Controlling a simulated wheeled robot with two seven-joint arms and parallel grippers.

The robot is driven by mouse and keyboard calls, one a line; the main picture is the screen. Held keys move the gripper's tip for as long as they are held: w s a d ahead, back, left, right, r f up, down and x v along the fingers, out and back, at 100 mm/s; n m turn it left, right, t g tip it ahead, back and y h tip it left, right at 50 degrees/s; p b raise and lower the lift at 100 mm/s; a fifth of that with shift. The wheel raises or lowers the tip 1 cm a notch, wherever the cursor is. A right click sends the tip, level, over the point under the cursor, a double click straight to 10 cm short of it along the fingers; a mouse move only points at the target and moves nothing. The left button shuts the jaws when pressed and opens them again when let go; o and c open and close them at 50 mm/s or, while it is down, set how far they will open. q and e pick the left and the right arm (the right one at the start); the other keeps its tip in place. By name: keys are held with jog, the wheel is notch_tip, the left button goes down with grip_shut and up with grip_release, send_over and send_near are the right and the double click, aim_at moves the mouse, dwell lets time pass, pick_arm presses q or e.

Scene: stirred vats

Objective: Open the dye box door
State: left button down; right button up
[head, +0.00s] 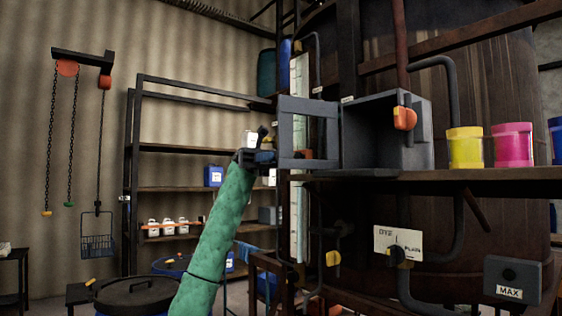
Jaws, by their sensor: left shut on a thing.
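The dye box (386,108) is a grey box on the shelf in front of the big dark vat. Its door (285,128), a grey frame around a window, stands swung out to the left, and the box's dark inside shows. My left gripper (264,157), on a green-sleeved arm, is at the door's free left edge and shut on what looks like its handle. The handle itself is mostly hidden by the fingers. My right gripper is not in view.
Yellow (464,148), pink (512,146) and blue tubs stand right of the box on the shelf (470,181). A DYE/PLAIN valve plate (398,243) and a MAX box (512,279) are below. A dark rack (133,170) stands behind my arm.

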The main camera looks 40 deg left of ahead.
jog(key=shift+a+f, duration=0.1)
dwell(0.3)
pick_arm(q)
jog(key=c, duration=1.2)
grip_release()
jog(key=b+v, duration=0.1)
jog(key=v, duration=0.7)
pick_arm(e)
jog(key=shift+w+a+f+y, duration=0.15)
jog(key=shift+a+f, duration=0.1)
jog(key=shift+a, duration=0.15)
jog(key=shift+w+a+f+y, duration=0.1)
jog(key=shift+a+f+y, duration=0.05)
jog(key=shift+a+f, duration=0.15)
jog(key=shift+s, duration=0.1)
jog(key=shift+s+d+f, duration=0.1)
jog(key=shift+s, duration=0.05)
